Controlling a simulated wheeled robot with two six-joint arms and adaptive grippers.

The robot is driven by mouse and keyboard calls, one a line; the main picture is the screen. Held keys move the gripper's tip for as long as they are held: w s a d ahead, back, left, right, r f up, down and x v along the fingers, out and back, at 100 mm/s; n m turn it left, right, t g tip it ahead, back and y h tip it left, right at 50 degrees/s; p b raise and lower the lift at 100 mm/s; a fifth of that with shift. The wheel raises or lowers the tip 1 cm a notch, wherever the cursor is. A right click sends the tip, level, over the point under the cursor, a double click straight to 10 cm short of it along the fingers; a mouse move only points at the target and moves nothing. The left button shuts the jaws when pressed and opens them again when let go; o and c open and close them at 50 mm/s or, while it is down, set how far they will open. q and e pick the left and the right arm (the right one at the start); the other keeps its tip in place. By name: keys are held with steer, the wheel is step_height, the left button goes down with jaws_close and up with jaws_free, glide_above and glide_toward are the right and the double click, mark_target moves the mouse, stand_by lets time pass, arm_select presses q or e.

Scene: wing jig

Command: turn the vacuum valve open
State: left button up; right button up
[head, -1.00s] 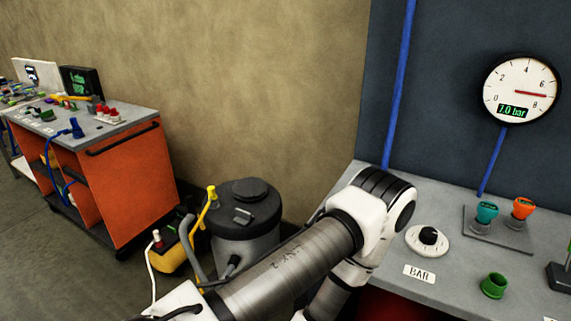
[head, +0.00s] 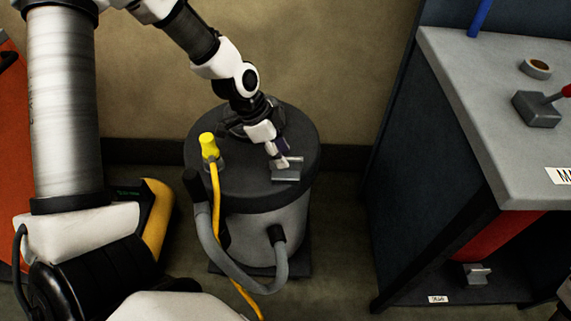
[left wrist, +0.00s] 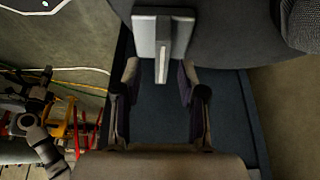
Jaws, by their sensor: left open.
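The vacuum valve, a grey block with a flat lever (head: 287,172), sits on the lid of a dark drum-shaped vacuum unit (head: 262,225). My left gripper (head: 284,161) is over the lid at this valve. In the left wrist view the valve's grey plate (left wrist: 150,35) is at the top centre, with its lever (left wrist: 162,70) pointing down into the gap between the open fingers of the left gripper (left wrist: 160,95). The fingers look apart from the lever on both sides. The head view hides part of the contact area.
A yellow plug (head: 208,146) with a yellow cable and a grey hose (head: 225,255) run down the drum's left side. A grey bench (head: 480,135) with a red-handled block (head: 537,108) stands at right. Open floor lies between drum and bench.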

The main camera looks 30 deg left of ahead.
mark_target(287, 158)
arm_select(q)
steer(key=b+x, duration=0.1)
steer(key=x, duration=0.2)
steer(key=shift+w+a+f+b, duration=0.1)
steer(key=shift+f+b, duration=0.05)
steer(key=shift+b, duration=0.25)
steer(key=shift+w+f, duration=0.1)
arm_select(e)
step_height(287, 158, down, 3)
steer(key=shift+w+f, duration=0.1)
steer(key=shift+w, duration=0.05)
arm_select(q)
steer(key=shift+c, duration=0.3)
jaws_close()
arm_select(e)
steer(key=shift+r, duration=0.2)
